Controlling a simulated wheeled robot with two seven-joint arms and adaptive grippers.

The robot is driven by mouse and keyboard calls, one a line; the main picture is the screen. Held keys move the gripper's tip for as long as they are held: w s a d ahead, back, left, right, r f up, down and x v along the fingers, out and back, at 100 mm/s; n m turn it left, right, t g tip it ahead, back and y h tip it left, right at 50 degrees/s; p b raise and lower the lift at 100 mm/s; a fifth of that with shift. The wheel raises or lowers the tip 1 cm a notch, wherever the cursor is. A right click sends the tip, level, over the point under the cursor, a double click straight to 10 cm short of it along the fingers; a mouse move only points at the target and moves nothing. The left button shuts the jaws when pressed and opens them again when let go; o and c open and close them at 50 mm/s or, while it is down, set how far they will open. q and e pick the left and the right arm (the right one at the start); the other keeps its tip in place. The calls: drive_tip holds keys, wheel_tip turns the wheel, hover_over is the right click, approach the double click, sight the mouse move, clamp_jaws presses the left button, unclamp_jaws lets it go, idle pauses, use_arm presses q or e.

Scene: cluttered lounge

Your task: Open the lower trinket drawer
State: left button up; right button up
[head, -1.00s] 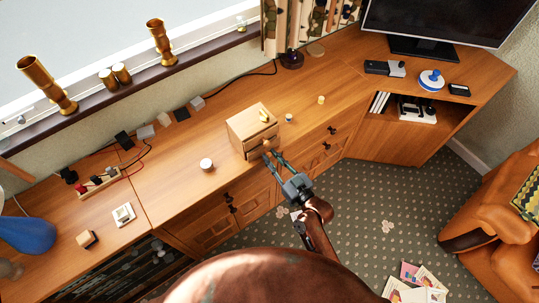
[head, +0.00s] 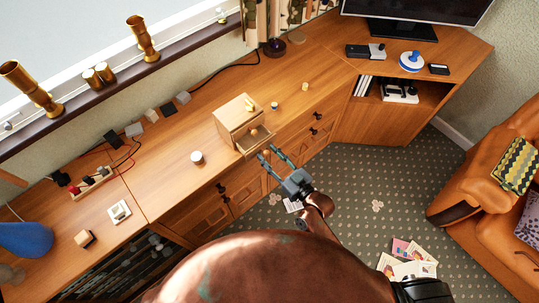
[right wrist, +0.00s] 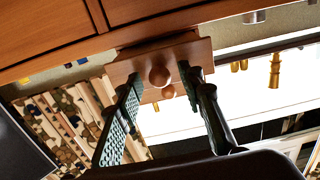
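The small wooden trinket box (head: 230,112) stands on the long wooden cabinet. Its lower drawer (head: 258,141) is pulled out from the front, and its open inside shows from above in the head view. In the right wrist view the drawer front (right wrist: 140,68) with its round wooden knob (right wrist: 160,76) is close, and the upper knob (right wrist: 168,92) is set further back. My right gripper (head: 268,153) is just in front of the drawer. In the right wrist view its fingers (right wrist: 158,78) are apart on either side of the lower knob, with gaps. My left gripper is not in view.
A white round pot (head: 197,157) stands left of the box, and small items (head: 274,105) stand to its right. Chargers and cables run along the wall.

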drive_tip(key=v, duration=1.2)
